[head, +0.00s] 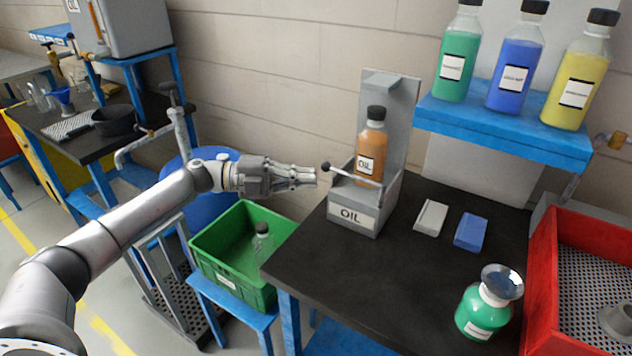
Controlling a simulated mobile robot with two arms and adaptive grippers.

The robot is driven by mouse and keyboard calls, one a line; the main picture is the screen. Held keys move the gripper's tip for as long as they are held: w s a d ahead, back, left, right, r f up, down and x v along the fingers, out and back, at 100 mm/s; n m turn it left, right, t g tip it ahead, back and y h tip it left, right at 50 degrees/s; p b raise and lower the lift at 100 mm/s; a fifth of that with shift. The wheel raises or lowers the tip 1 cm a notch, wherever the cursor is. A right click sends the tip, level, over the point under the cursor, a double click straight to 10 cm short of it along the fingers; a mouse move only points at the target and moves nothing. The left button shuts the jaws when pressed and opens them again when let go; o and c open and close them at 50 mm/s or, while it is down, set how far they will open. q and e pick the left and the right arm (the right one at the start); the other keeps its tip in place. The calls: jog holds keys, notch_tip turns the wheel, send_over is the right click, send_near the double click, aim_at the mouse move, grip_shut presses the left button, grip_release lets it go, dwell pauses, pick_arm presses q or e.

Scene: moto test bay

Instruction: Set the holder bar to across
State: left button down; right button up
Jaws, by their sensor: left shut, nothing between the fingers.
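The thin metal holder bar (352,177) passes in front of the bottle's lower part. Its dark round knob sticks out past the holder's left side, and its other end is near the front right wall. My left gripper (314,178) is shut and empty, just left of the knob; a narrow gap seems to separate them. My right gripper is out of view.
White (431,217) and blue (470,231) blocks lie right of the holder. A green flask (484,309) stands at the bench front, beside a red crate (541,262). A green bin (212,241) with a clear bottle stands below my left arm. Bottles stand on the blue shelf (500,128).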

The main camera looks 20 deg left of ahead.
pick_arm(q)
jog(key=a+b, duration=0.2)
jog(key=a, duration=0.5)
jog(key=shift+a+f, duration=0.3)
jog(key=shift+a, duration=0.05)
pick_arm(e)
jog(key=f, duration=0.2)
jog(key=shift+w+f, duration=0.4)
pick_arm(q)
jog(key=shift+w, duration=0.15)
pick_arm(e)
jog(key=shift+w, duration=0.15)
